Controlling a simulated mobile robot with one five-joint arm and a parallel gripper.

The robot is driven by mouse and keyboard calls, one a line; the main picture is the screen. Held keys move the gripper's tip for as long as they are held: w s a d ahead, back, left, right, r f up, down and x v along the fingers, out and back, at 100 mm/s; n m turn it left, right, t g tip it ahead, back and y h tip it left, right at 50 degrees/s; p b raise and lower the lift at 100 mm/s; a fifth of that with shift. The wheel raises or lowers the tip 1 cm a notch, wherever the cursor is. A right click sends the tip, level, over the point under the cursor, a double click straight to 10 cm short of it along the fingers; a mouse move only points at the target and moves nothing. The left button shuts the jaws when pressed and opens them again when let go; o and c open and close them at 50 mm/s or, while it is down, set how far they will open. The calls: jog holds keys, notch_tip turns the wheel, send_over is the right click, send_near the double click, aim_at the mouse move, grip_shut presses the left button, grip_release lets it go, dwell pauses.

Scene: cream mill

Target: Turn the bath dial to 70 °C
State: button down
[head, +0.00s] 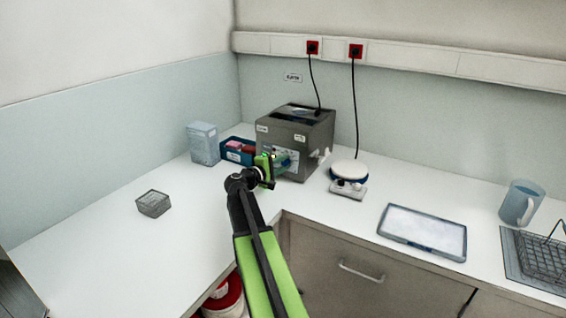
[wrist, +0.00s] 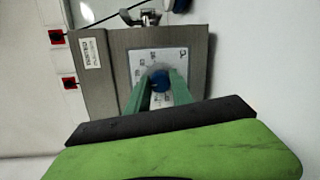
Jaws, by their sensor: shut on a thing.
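The water bath (head: 298,140) is a grey box in the corner of the counter in the head view. Its front panel carries a pale dial plate with printed marks, which fills the middle of the wrist view (wrist: 140,66). The blue dial (wrist: 160,80) sits on this plate. My gripper (wrist: 160,86) has its two green fingers shut on the dial, one on each side. In the head view my gripper (head: 272,163) is at the bath's front face. The dial's pointer and the printed numbers are too small to read, and the fingers cover part of the plate.
A blue bin (head: 236,152) and a pale box (head: 203,144) stand left of the bath. A white round device (head: 350,171) stands to its right, near the bath's tap. The left counter is mostly clear.

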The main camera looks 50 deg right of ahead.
jog(key=m+p, duration=0.1)
jog(key=m, duration=0.3)
jog(key=shift+r+m+y, duration=0.1)
jog(key=shift+m+y, duration=0.2)
jog(key=shift+y, duration=0.1)
dwell(0.5)
jog(key=c, duration=1.1)
grip_release()
jog(key=p+v, duration=0.3)
jog(key=v, duration=1.4)
jog(key=shift+a+p, duration=0.25)
jog(key=shift+p, duration=0.05)
